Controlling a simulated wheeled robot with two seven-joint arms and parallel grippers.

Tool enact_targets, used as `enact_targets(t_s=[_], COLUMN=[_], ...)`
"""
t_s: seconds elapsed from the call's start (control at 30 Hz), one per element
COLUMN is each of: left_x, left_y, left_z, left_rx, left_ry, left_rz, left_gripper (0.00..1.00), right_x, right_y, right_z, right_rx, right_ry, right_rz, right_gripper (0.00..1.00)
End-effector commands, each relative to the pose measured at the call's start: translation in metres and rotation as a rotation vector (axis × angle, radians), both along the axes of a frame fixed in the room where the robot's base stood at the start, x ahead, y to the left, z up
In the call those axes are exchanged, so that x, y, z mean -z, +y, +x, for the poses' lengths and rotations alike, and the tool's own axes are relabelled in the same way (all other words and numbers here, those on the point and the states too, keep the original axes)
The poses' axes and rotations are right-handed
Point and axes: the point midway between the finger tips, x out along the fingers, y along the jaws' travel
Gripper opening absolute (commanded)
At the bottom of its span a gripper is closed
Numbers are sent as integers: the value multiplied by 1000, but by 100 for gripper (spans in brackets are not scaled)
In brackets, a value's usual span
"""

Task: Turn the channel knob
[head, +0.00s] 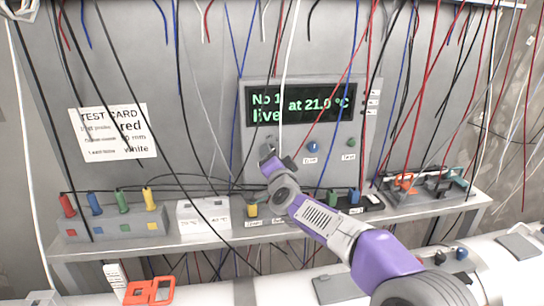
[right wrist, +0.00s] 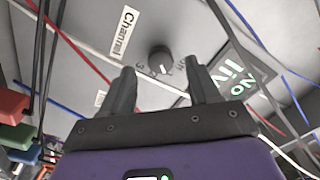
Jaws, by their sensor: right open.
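The channel knob (right wrist: 160,60) is a round dark knob with a white pointer mark on a grey panel, beside a "Channel" label (right wrist: 124,32). Digits show around it. In the head view I cannot make out the knob; my right gripper covers that part of the panel. My right gripper (head: 276,158) is at the panel's left part, below the display (head: 300,103), which reads "No 1 live at 21.0 °C". In the right wrist view its two fingers (right wrist: 160,68) are open, with the knob showing between the tips. I cannot tell whether they touch it. My left gripper is out of view.
Many loose wires hang in front of the panel. A blue knob (head: 312,146) and a green knob (head: 351,142) sit right of my gripper. A shelf (head: 130,248) below carries a block with coloured plugs (head: 110,224) and a white box (head: 204,218). A test card (head: 113,133) hangs left.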

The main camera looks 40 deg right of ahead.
Motion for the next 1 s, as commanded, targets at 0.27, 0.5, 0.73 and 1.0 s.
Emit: enact_targets(t_s=[0.27,0.5,0.73,1.0], left_x=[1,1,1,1], left_y=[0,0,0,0], left_z=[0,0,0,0], left_rx=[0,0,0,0], left_ry=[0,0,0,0], left_rz=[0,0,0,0], left_gripper=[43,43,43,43], right_x=[-1,0,0,0], right_y=[21,26,26,26], right_z=[-37,-46,-46,-46], right_rx=[-2,-1,-1,-1], right_ry=[-1,0,0,0], right_rz=[0,-1,-1,-1], right_gripper=[61,61,61,61])
